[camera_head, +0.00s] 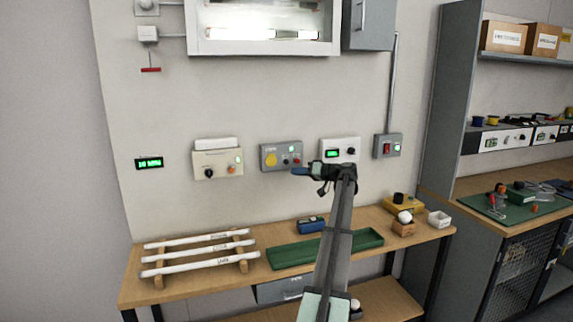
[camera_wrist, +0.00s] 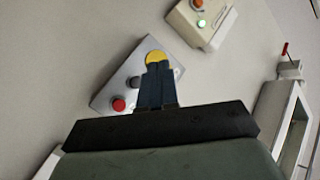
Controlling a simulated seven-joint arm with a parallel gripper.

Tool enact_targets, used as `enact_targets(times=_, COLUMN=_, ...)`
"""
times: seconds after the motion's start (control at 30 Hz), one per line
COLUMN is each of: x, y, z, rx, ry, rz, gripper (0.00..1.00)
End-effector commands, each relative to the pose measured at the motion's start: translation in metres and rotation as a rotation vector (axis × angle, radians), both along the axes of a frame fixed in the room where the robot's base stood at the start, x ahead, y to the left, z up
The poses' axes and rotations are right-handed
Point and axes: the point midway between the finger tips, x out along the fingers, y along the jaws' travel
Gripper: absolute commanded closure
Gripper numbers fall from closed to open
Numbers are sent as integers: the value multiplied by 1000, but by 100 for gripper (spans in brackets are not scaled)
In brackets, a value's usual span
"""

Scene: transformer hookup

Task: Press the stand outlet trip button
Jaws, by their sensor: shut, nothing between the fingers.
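A grey control box (camera_head: 281,155) is on the wall, left of my gripper in the head view. It has a yellow disc (camera_head: 271,160), a dark button, a red button and a green light. My gripper (camera_head: 294,171) is shut and empty, its fingers pointing left at the box's lower edge in the picture. In the wrist view the fingertips (camera_wrist: 158,66) overlap the lower part of the yellow disc (camera_wrist: 156,56). The dark button (camera_wrist: 135,82) and red button (camera_wrist: 118,104) show left of the fingers. Contact cannot be told. The labels are too small to read.
A beige box (camera_head: 217,163) with an orange button is to the left. A white display box (camera_head: 340,150) and a grey box with a red switch (camera_head: 387,146) are to the right. Below, the bench holds white tubes (camera_head: 200,253) and a green tray (camera_head: 292,255).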

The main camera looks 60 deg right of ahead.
Motion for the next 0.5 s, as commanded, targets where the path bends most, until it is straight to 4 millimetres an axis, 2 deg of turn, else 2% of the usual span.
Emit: enact_targets(times=0.5, x=42, y=-43, z=0, rx=0, ry=1, rz=1, gripper=100)
